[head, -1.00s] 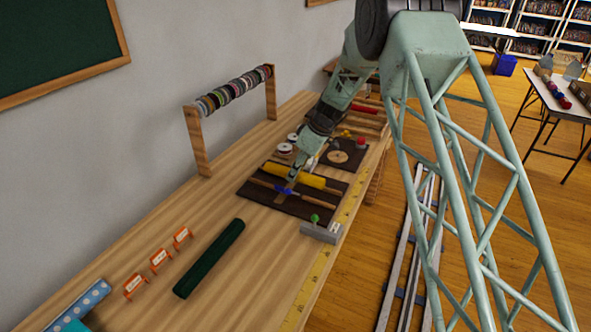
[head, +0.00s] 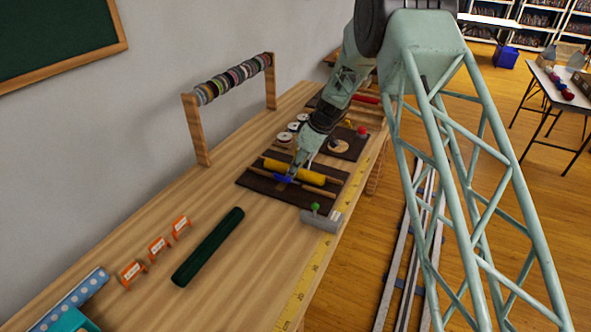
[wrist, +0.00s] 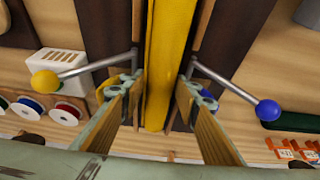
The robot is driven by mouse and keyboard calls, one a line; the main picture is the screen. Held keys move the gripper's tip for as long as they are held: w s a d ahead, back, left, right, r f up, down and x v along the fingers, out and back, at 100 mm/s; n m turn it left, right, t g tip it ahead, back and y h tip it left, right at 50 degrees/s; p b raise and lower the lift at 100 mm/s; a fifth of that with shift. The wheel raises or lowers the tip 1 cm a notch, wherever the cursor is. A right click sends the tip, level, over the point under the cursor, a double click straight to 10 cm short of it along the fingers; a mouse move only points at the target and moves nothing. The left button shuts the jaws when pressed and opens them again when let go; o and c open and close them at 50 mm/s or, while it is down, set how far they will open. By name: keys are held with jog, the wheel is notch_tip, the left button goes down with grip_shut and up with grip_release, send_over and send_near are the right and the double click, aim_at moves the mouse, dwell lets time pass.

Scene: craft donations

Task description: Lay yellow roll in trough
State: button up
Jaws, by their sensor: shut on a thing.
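The yellow roll (head: 303,170) lies lengthwise over a dark board (head: 262,183) on the workbench. Two thin wooden rails run along the board, one on each side of the roll, and look like the trough (head: 318,189). My gripper (head: 287,176) is over the board, pointing down, with its fingers around the roll's near part. In the wrist view my gripper (wrist: 157,112) is shut on the yellow roll (wrist: 168,60), which lines up between the rails. I cannot tell whether the roll touches the board. Yellow and blue balls stick out on rods beside the fingers.
A dark green roll (head: 208,247) and orange card holders (head: 158,248) lie nearer. Bare bench lies left of the board.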

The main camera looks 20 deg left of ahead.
dwell(0.4)
jog(key=o, duration=1)
jog(key=shift+r, duration=0.1)
jog(key=shift+v, duration=5.95)
jog(key=shift+r, duration=0.1)
